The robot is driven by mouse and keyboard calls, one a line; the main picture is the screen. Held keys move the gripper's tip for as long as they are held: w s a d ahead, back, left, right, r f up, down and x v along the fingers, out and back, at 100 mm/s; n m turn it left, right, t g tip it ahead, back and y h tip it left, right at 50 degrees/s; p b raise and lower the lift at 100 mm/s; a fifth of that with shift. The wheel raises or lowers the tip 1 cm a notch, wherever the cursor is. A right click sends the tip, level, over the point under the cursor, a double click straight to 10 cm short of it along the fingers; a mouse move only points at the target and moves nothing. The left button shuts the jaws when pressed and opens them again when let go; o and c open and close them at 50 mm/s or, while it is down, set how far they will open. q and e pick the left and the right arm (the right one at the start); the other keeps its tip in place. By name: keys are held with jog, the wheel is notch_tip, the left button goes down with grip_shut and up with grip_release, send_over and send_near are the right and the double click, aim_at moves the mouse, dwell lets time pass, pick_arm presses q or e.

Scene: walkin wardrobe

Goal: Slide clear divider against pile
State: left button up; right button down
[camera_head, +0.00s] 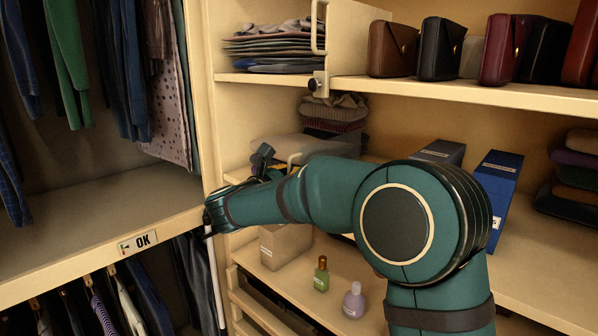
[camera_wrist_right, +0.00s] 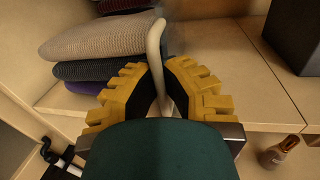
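The clear divider has a cream looped edge, seen in the right wrist view (camera_wrist_right: 155,45) and just above my forearm in the head view (camera_head: 294,160). Its see-through panel is hard to make out. A pile of folded knitwear (camera_wrist_right: 100,38) stands left of that edge in the wrist view, close to it; I cannot tell whether they touch. My left gripper is not in view.
A similar divider (camera_head: 318,28) stands on the upper shelf beside folded clothes. Blue (camera_head: 498,185) and dark boxes (camera_head: 440,152) stand right of the pile. A green bottle (camera_head: 321,274), a lilac bottle (camera_head: 354,300) and a beige box (camera_head: 285,245) stand lower down. An upright (camera_head: 200,90) borders the left.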

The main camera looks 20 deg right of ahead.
jog(key=shift+a, duration=0.15)
jog(key=c, duration=1.1)
grip_release()
jog(key=shift+a, duration=0.1)
jog(key=shift+o, duration=0.2)
jog(key=v, duration=1.2)
